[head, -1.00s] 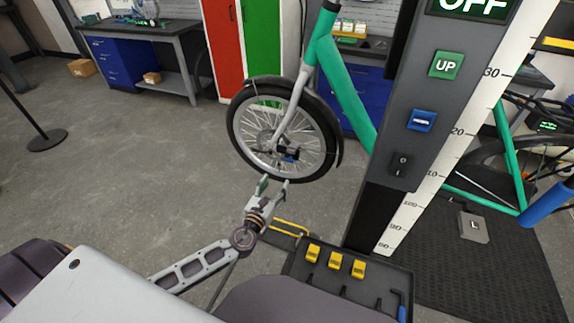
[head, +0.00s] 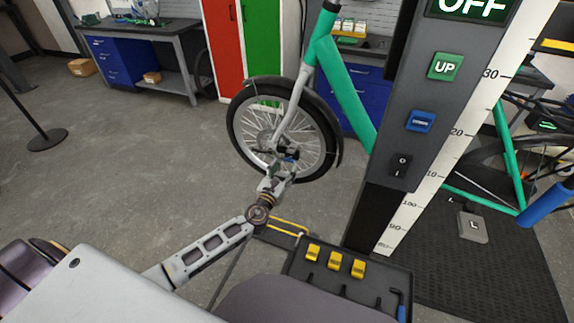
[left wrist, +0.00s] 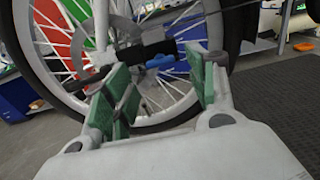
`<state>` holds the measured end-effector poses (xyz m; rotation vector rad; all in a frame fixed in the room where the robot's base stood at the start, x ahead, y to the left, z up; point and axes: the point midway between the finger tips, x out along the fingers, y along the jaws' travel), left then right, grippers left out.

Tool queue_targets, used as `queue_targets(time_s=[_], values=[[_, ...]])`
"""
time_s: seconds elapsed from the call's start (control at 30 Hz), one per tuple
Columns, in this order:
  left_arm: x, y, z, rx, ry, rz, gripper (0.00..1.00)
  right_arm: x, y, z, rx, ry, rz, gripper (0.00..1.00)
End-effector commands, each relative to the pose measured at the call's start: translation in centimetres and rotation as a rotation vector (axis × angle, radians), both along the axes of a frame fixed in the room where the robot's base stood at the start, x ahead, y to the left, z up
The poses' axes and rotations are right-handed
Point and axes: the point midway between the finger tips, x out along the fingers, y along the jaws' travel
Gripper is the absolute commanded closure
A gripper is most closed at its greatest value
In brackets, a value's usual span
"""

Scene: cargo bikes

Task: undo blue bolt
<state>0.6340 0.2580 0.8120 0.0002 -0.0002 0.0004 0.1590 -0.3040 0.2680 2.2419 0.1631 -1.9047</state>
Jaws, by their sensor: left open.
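The blue bolt (left wrist: 161,61) shows at the hub of the front wheel (left wrist: 165,110), beside a black part (left wrist: 145,52) on the axle. My left gripper (left wrist: 160,85) is open, and its green-padded fingers stand on either side of the bolt's line, with the bolt just beyond the tips. In the head view my left gripper (head: 279,172) is at the lower part of the wheel (head: 245,130), close to the hub, and covers part of it. The bolt is hard to make out there. I see nothing between the fingers. My right gripper is not in view.
A black mat (head: 500,275) is at the right.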

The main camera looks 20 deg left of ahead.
Motion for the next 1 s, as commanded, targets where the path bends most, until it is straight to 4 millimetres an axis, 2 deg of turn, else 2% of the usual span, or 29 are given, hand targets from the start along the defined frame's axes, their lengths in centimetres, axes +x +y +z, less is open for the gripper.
queue_targets(time_s=[0.4,0.83,0.87,1.0], values=[[3.0,0.0,0.0,0.0,0.0,0.0,0.43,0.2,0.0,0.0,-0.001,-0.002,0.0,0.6],[3.4,0.0,0.0,0.0,0.001,0.0,0.43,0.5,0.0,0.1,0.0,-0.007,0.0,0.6],[3.4,0.0,0.0,0.0,0.001,0.0,0.44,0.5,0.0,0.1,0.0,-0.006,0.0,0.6],[3.4,0.0,0.0,0.0,0.0,0.0,0.62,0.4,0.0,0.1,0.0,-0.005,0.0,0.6]])
